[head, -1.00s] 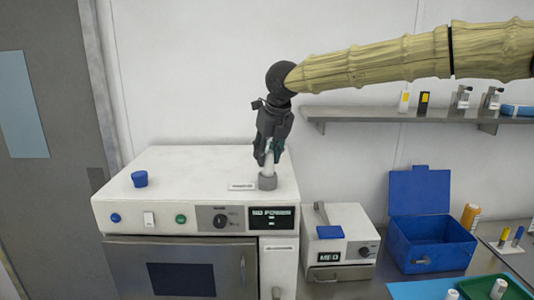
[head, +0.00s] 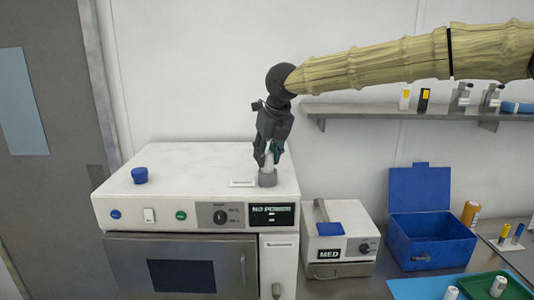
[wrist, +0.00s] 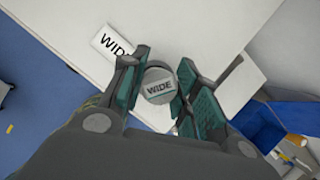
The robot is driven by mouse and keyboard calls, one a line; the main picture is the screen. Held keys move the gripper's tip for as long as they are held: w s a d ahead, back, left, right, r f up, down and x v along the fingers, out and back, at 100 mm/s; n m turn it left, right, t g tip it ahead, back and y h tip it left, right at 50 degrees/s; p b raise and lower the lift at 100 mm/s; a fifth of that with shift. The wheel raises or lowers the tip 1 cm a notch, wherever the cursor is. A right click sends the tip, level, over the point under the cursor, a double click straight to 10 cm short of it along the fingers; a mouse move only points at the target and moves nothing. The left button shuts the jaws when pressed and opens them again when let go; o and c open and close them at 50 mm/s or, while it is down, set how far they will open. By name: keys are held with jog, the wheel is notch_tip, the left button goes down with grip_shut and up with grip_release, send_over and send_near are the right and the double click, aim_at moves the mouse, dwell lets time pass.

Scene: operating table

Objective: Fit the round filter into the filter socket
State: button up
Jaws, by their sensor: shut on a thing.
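My gripper (head: 269,154) points down over the right part of the white machine's top. The filter stands upright between the teal finger pads. Its lower end is at the grey round filter socket (head: 267,180) on the machine top. How deep it sits in the socket I cannot tell. In the wrist view the filter hides the socket.
A label plate (head: 242,183) lies left of the socket; it reads "WIDE" in the wrist view. A blue cap (head: 140,175) stands further left on the machine. The display (head: 271,215) reads "NO POWER". A small white unit (head: 340,238) and an open blue box (head: 432,238) stand to the right.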

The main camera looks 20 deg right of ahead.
dwell(0.3)
jog(key=o, duration=1.1)
